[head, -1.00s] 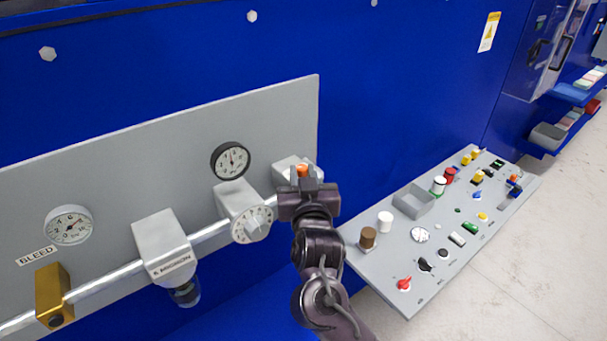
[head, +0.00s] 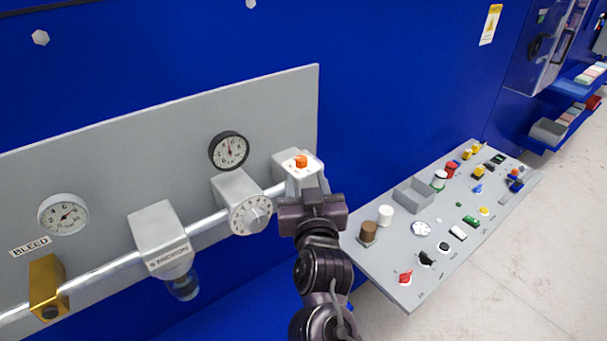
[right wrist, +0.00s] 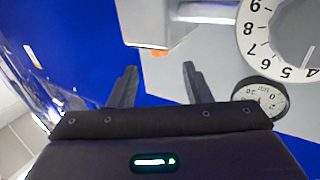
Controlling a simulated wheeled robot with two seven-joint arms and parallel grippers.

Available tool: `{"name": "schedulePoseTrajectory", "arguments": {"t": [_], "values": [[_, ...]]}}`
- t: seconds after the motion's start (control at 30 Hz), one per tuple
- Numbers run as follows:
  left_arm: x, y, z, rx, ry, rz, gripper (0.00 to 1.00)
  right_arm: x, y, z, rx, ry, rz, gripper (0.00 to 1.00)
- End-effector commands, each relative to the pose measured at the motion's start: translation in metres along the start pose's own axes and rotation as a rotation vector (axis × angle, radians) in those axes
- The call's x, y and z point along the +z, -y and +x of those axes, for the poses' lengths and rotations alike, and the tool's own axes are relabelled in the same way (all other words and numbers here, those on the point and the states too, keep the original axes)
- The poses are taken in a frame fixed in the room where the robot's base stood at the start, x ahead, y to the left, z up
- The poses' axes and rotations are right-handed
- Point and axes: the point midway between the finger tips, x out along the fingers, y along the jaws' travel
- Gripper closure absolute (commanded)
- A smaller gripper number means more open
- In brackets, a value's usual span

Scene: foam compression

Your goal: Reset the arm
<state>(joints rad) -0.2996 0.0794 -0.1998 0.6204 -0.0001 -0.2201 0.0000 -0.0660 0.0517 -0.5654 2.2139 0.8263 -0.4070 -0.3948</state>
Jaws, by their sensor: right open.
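My right gripper (head: 312,196) is in the middle of the head view, just below and in front of a pale box with an orange button (head: 301,162). In the right wrist view its two dark fingers (right wrist: 159,72) stand apart with nothing between them. The pale box (right wrist: 148,22) and its orange button (right wrist: 160,53) show beyond the fingertips, apart from them. My left gripper is not in view.
A numbered dial (head: 251,215) and a round gauge (head: 229,151) are close left of the gripper on the grey panel (head: 110,140). A sloping console (head: 400,275) with several knobs and buttons lies to the right. A metal pipe (head: 105,270) runs along the panel.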

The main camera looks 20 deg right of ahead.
Motion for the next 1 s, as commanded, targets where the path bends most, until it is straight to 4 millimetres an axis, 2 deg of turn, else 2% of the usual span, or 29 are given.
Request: {"name": "schedulePoseTrajectory", "arguments": {"t": [0.1, 0.2, 0.63, 0.73, 0.87, 1.0], "values": [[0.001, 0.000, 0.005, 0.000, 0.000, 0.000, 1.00, 0.001, 0.001, -0.015, -0.001, -0.001, 0.003, 0.56], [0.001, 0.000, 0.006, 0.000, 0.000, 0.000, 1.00, 0.001, 0.000, -0.021, 0.001, 0.000, 0.001, 0.56], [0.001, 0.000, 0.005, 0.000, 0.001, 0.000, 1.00, 0.000, 0.000, -0.022, 0.001, 0.000, 0.000, 0.56], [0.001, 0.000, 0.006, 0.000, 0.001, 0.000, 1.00, 0.006, 0.000, -0.023, -0.018, 0.026, 0.000, 0.56], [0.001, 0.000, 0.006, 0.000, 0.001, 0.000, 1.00, 0.041, 0.003, -0.029, -0.113, 0.177, 0.000, 0.56], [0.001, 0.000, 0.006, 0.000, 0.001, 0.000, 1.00, 0.105, -0.002, -0.059, -0.245, 0.479, -0.027, 0.56]]}}
